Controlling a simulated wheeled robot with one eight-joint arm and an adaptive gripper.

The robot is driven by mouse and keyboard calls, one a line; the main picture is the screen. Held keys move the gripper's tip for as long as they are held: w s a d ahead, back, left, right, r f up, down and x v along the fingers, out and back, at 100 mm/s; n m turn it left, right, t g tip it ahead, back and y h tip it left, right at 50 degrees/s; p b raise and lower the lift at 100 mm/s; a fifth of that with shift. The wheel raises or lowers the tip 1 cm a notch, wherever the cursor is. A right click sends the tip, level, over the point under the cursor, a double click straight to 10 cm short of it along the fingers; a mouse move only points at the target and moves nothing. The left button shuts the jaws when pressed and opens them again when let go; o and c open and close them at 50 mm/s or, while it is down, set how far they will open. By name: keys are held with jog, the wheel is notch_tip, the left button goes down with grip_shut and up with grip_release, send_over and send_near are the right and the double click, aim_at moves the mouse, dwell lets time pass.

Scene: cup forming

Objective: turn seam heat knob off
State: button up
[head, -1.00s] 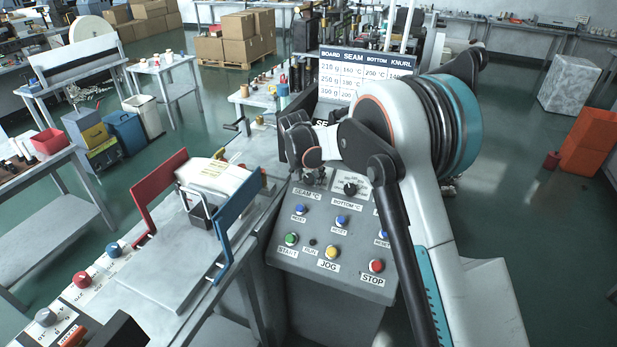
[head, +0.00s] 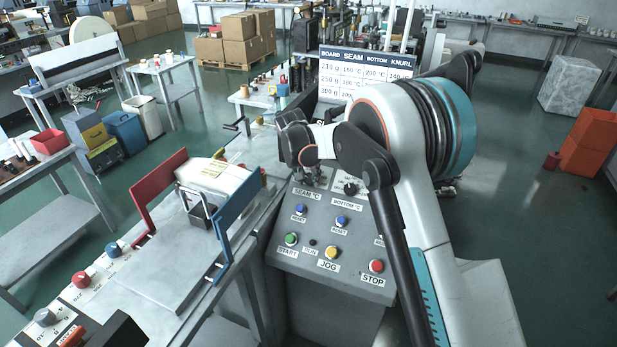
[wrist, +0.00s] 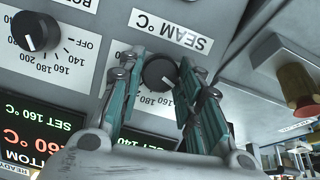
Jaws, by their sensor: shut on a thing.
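The seam heat knob (wrist: 158,73) is a black dial with a white pointer, below the upside-down "SEAM °C" label (wrist: 172,28) in the wrist view. My gripper (wrist: 160,76) has its teal fingers on both sides of the knob, shut on it. The fingers cover most of the knob's scale, including any "off" mark; numbers near 160 show beside it. In the head view my gripper (head: 308,172) is at the top left of the sloping control panel (head: 310,258), and my arm hides the knob.
The bottom heat knob (wrist: 36,31) sits close beside, with its "OFF" mark visible. Lit displays (wrist: 40,135) reading "SET 160 °C" and "SET 140" lie near the fingers. Coloured buttons, including the red stop button (head: 376,266), are lower on the panel.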

jog(key=shift+a+n+h+b, duration=0.1)
jog(key=shift+n+h+b, duration=0.3)
jog(key=shift+n, duration=1.4)
jog(key=o, duration=1.1)
jog(key=shift+r, duration=0.1)
jog(key=v, duration=1.1)
jog(key=shift+s+a+r, duration=0.1)
jog(key=shift+a+r, duration=0.1)
jog(key=shift+r, duration=0.15)
